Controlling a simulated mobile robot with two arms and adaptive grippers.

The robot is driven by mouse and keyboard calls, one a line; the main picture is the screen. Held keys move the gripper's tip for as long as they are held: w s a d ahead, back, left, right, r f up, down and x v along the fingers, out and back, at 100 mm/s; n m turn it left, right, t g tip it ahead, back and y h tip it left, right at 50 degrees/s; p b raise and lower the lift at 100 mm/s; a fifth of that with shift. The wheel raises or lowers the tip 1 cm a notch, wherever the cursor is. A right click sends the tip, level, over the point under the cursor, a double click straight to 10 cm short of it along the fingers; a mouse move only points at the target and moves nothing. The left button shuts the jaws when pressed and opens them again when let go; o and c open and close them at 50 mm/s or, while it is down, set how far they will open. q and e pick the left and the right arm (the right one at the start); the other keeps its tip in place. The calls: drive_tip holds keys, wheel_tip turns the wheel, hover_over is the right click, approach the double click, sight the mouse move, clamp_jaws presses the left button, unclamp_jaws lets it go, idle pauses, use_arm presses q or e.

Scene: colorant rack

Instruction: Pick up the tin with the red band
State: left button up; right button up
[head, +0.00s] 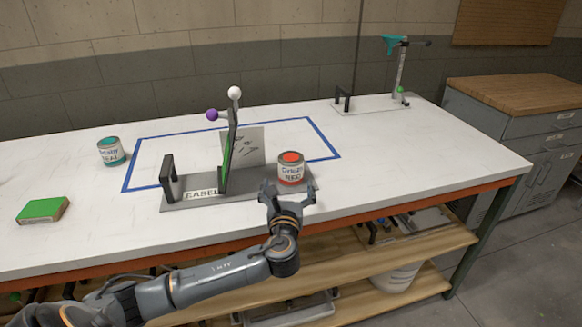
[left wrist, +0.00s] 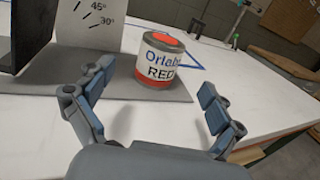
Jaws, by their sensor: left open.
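The tin with the red band (head: 291,170) stands upright on the right end of the grey easel base (head: 250,198). It has a red top and a white label reading RED. It also shows in the left wrist view (left wrist: 158,62), beyond the fingers and between them. My left gripper (head: 287,192) is open and empty, just in front of the tin and apart from it. Its two fingers (left wrist: 157,98) are spread wide in the left wrist view. My right gripper is not in view.
A tin with a teal band (head: 111,152) and a green-topped block (head: 43,210) are at the left. Another stand (head: 370,103) is at the back right. The right tabletop (head: 430,150) is clear.

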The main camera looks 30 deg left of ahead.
sight(289, 169)
use_arm(q)
drive_tip(key=x, duration=0.5)
drive_tip(key=shift+w, duration=0.1)
drive_tip(key=shift+w+a+r, duration=0.1)
drive_tip(key=shift+w+a, duration=0.25)
drive_tip(key=shift+w, duration=0.2)
drive_tip(key=x, duration=0.4)
drive_tip(key=shift+w, duration=0.2)
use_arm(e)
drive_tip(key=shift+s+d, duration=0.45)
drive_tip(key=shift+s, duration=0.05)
use_arm(q)
drive_tip(key=c, duration=1.4)
